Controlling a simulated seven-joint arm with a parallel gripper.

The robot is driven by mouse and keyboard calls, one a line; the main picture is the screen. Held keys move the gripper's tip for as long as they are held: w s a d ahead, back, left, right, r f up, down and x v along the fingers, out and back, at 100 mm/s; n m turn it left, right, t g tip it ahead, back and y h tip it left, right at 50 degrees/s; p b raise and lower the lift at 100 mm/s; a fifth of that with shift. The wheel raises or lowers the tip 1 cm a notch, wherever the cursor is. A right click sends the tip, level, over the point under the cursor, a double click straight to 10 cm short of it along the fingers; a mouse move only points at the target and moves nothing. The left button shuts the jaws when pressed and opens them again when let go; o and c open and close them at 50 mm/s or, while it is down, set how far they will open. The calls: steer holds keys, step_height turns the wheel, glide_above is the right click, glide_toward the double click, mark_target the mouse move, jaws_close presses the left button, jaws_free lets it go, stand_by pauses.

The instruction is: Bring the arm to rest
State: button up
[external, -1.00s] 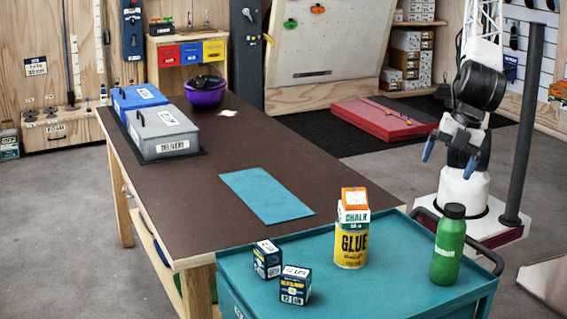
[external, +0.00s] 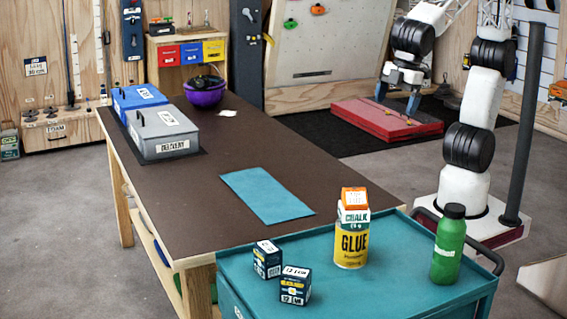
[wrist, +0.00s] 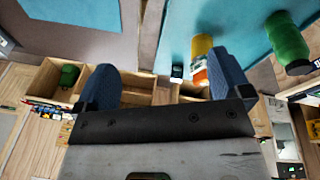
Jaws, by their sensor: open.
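My gripper (external: 399,97) is open and empty, with its two blue fingers pointing down. In the external view it hangs in the air to the right of the brown table (external: 200,200), in line with the red crash pad behind it. The wrist view shows the two blue fingers (wrist: 168,90) spread apart with nothing between them.
A teal cart (external: 395,290) at the front holds a yellow glue can (external: 351,248) with chalk boxes on top, a green bottle (external: 449,245) and two small dark boxes (external: 295,286). Grey (external: 163,132) and blue (external: 135,97) bins, a purple bowl (external: 205,95) and a teal mat (external: 266,196) are on the table. A dark post (external: 524,130) stands beside my base.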

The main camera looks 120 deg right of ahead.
steer(key=s+d+f+m, duration=0.3)
steer(key=s+d+m, duration=0.1)
steer(key=s+d, duration=0.9)
steer(key=shift+s+d+f+y, duration=0.25)
steer(key=shift+s+y, duration=0.15)
steer(key=shift+s, duration=0.8)
